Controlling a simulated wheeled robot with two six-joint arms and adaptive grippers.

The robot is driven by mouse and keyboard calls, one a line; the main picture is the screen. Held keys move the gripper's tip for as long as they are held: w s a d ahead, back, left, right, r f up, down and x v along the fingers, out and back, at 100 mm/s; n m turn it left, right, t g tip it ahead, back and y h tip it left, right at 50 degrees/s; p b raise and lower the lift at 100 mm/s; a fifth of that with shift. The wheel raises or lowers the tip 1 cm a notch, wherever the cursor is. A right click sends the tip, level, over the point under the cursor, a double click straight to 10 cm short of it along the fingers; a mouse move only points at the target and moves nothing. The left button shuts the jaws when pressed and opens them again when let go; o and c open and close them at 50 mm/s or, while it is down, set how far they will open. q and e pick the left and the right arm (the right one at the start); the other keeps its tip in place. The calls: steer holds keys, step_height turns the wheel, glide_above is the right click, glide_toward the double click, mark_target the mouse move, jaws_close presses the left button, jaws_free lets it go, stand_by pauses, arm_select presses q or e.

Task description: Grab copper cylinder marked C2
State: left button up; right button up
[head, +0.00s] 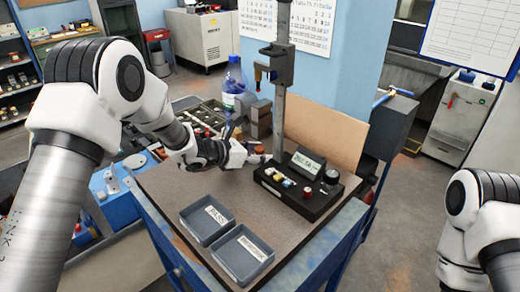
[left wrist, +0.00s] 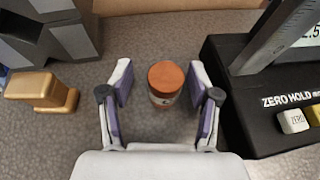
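A copper-topped cylinder (left wrist: 165,80) stands upright on the bench mat in the left wrist view. A pale label shows on its side, but I cannot read its marking. It also shows as a small copper spot (head: 259,149) in the head view. My left gripper (left wrist: 163,88) is open, with one finger on each side of the cylinder and a visible gap on both sides. In the head view my left gripper (head: 256,157) is low over the bench beside the gauge. My right arm shows at the right edge, but its gripper is out of view.
A black gauge base (head: 300,195) with buttons and a tall column (head: 279,110) stands right of the gripper. Two grey labelled trays (head: 207,219) (head: 242,255) sit at the front. A gold-coloured block (left wrist: 42,90) and grey blocks (left wrist: 50,40) lie left of the gripper.

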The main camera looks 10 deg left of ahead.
arm_select(q)
steer(key=shift+s, duration=0.2)
steer(key=shift+s+r, duration=0.15)
steer(key=shift+s, duration=0.05)
steer(key=c, duration=1)
steer(key=shift+w, duration=0.1)
jaws_close()
